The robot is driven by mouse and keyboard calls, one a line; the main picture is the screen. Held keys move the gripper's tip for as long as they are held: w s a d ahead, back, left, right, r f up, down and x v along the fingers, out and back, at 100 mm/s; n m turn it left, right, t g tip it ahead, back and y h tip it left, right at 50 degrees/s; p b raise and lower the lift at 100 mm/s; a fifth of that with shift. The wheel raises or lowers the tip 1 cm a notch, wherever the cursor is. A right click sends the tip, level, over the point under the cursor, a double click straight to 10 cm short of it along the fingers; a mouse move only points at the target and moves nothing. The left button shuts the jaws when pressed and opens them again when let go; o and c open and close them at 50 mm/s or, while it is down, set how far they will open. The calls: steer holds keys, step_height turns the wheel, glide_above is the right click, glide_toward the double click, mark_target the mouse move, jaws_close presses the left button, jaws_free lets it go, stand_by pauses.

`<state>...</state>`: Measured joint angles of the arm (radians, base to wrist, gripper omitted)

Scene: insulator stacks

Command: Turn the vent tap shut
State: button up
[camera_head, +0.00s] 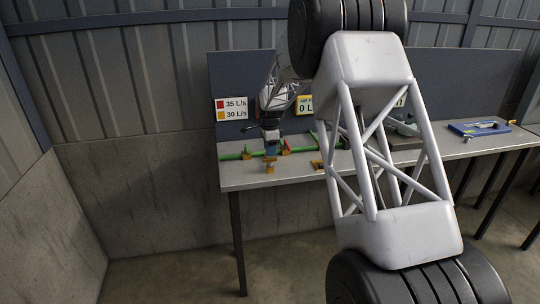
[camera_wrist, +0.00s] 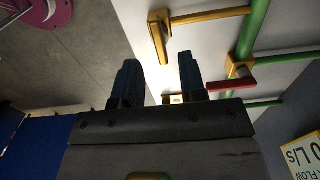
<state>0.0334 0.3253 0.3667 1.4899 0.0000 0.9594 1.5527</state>
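Green pipework (camera_head: 232,156) with yellow fittings and red handles lies on the bench. One red handle (camera_head: 285,146) stands just right of my gripper (camera_head: 270,157); another red piece (camera_head: 247,151) is to its left. No label shows which tap is the vent tap. In the wrist view my gripper (camera_wrist: 158,62) has two dark blue fingers spread apart, with no object visibly held. A red handle (camera_wrist: 231,86) on a yellow fitting (camera_wrist: 240,66) lies right of the right finger. A yellow elbow pipe (camera_wrist: 160,38) shows beyond the gap. Contact cannot be told.
A sign (camera_head: 233,108) reads 35 L/s and 30 L/s. A yellow-edged display (camera_head: 305,106), partly behind my arm, reads 0 L. The bench (camera_head: 240,178) has a bare front edge. A blue tray (camera_head: 478,128) sits far right. My arm hides the middle of the bench.

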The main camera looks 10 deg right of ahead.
mark_target(270, 159)
steer(key=shift+r, duration=1.9)
steer(key=shift+s+r, duration=0.2)
steer(key=shift+r, duration=0.05)
steer(key=s+a+r+n+t, duration=0.1)
steer(key=s+r+n, duration=0.55)
steer(key=s, duration=0.85)
steer(key=s+a+r+n, duration=0.1)
steer(key=s+r+n, duration=0.2)
steer(key=s+r, duration=0.9)
steer(key=s+f+n, duration=0.2)
steer(key=s, duration=0.9)
steer(key=s+f+n+t, duration=0.1)
steer(key=s+f+n, duration=0.1)
steer(key=s, duration=0.9)
steer(key=s+f+n, duration=0.2)
steer(key=s+n, duration=0.2)
steer(key=s, duration=0.7)
steer(key=shift+a+f+t, duration=0.3)
steer(key=shift+f, duration=0.05)
